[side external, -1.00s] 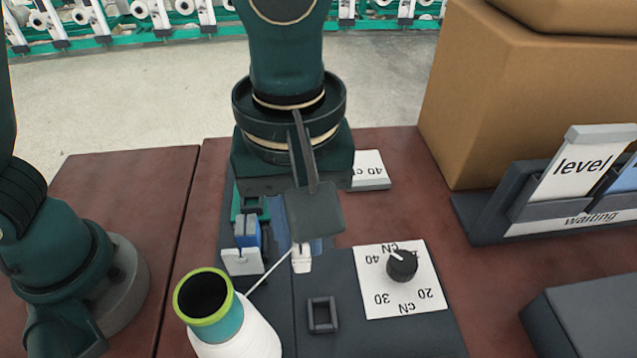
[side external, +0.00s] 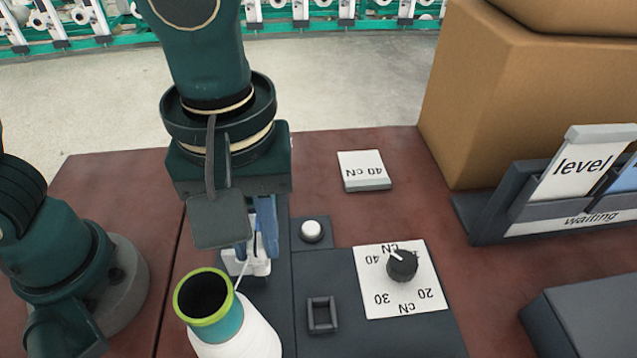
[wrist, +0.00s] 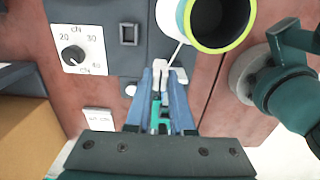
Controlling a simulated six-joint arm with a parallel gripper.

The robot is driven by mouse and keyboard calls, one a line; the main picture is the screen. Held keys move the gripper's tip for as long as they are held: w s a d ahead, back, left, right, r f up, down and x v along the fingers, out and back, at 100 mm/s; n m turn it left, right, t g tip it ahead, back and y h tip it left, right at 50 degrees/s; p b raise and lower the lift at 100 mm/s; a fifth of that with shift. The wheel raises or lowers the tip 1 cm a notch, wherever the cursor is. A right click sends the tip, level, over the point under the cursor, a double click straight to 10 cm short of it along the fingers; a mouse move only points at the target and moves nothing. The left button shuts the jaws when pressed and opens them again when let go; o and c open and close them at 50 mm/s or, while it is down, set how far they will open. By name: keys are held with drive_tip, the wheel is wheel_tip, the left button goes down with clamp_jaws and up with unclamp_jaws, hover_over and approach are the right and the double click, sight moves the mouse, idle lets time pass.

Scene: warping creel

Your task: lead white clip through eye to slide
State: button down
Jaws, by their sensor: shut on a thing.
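The small white clip (wrist: 160,67) is held between the blue fingertips of my gripper (wrist: 162,84) in the wrist view. In the side view it shows low by my gripper (side external: 257,248), at its right finger (side external: 268,228). A white thread runs from the clip to the yarn cone (side external: 236,330) with the lime rim. A second white block (side external: 233,262), part of the blue and green fixture, sits close beside the clip; whether they touch is unclear. My gripper hides most of the fixture; a green part (wrist: 155,108) shows between my fingers. I cannot pick out the eye for certain.
A dark square frame (side external: 322,315) and a white button (side external: 311,230) stand on the dark panel. A dial plate (side external: 372,295) with a knob and a "40 cN" card (side external: 363,170) lie to the right. A cardboard box (side external: 515,110) stands far right.

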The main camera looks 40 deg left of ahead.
drive_tip(key=w+a, duration=0.5)
drive_tip(key=shift+w+a, duration=0.3)
idle(0.5)
drive_tip(key=w+a+r+m, duration=0.2)
drive_tip(key=a+m, duration=0.2)
drive_tip(key=a, duration=0.3)
drive_tip(key=w+a+r+m, duration=0.2)
drive_tip(key=a+m, duration=0.3)
drive_tip(key=a, duration=0.2)
drive_tip(key=shift+a+r, duration=0.2)
